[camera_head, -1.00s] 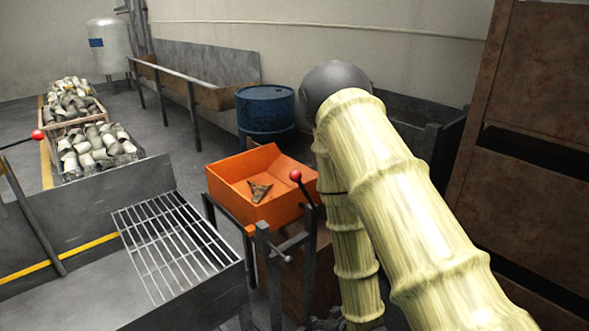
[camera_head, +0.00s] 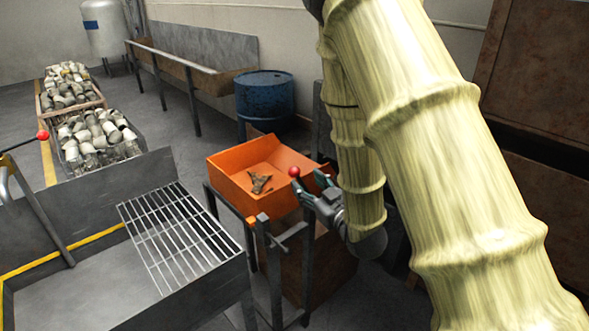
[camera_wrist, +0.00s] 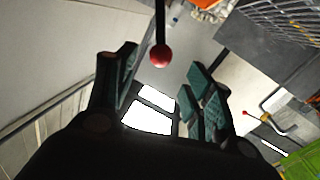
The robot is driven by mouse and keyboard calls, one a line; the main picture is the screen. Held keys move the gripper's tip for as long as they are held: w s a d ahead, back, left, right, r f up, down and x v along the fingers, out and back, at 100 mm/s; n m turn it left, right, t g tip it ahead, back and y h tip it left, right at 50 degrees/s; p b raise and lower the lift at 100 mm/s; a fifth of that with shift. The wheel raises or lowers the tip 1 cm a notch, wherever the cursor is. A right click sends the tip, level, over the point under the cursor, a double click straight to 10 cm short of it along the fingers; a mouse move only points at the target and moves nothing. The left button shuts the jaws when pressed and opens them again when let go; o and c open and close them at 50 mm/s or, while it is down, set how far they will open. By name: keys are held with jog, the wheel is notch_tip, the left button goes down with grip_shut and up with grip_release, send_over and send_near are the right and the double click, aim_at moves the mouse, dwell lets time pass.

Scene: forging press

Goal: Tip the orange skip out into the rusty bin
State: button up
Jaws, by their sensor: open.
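The orange skip (camera_head: 232,181) sits upright on a dark metal frame in the middle of the head view, with a small brown metal piece (camera_head: 260,183) lying in it. A red ball knob (camera_head: 294,172) on a dark lever stands at the skip's near right side. My gripper (camera_head: 310,186) is open at the knob, its fingers to either side in that view. In the wrist view the red knob (camera_wrist: 160,55) shows just beyond and between the open fingers (camera_wrist: 163,75); I cannot tell whether they touch it. A rusty brown bin (camera_head: 318,265) stands below the skip, partly hidden by the frame and my arm.
A steel trough with a grate (camera_head: 180,235) stands left of the skip. A blue drum (camera_head: 265,100) is behind it. Crates of pale scrap pieces (camera_head: 95,135) stand at the far left, near another red-knobbed lever (camera_head: 42,135). A tall rusty cabinet (camera_head: 535,90) is at right.

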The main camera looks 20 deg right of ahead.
aim_at(297, 174)
jog(key=p+x, duration=0.2)
jog(key=x, duration=0.6)
grip_shut()
